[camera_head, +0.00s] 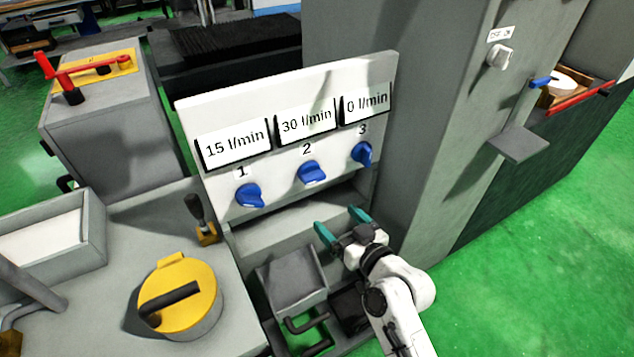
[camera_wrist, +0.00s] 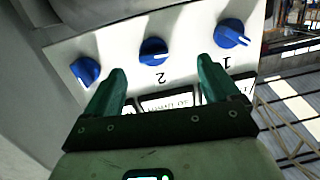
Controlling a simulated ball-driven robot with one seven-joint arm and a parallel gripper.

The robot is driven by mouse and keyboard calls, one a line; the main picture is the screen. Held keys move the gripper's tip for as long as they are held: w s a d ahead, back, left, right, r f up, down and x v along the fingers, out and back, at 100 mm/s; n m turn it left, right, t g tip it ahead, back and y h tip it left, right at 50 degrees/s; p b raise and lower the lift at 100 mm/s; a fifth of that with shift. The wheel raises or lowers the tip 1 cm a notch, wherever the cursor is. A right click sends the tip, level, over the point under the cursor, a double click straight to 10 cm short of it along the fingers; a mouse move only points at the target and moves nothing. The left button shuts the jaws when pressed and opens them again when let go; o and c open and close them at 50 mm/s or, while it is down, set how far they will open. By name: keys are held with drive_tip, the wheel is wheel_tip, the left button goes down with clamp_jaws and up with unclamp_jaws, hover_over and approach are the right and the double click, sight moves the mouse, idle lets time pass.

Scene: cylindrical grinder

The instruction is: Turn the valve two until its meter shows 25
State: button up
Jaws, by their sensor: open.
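The blue knob of valve two (camera_head: 312,172) sits on the white panel (camera_head: 290,90) under the number 2. Its meter (camera_head: 306,124) reads 30 l/min. In the wrist view, which is upside down, valve two (camera_wrist: 153,51) is beyond and between my two fingers. My gripper (camera_head: 341,226) is open and empty, in front of and below the panel, apart from the knobs. Its teal fingers (camera_wrist: 160,90) also show in the wrist view and partly cover the meters.
Valve one (camera_head: 250,195) is left of valve two, under a meter (camera_head: 234,146) reading 15 l/min. Valve three (camera_head: 362,153) is to the right, under a meter (camera_head: 366,104) reading 0 l/min. A grey cabinet (camera_head: 425,130) stands close on the right. A yellow-capped cylinder (camera_head: 185,297) stands at lower left.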

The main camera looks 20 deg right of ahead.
sight(317, 179)
drive_tip(key=shift+m+t+h, duration=0.3)
drive_tip(key=shift+t+h, duration=0.2)
drive_tip(key=shift+t, duration=0.3)
drive_tip(key=w, duration=0.4)
drive_tip(key=w+r, duration=0.1)
drive_tip(key=w, duration=0.3)
drive_tip(key=w+p, duration=0.1)
drive_tip(key=w, duration=0.3)
drive_tip(key=shift+w+a+r, duration=0.3)
drive_tip(key=shift+a+r, duration=0.1)
drive_tip(key=shift+c, duration=0.4)
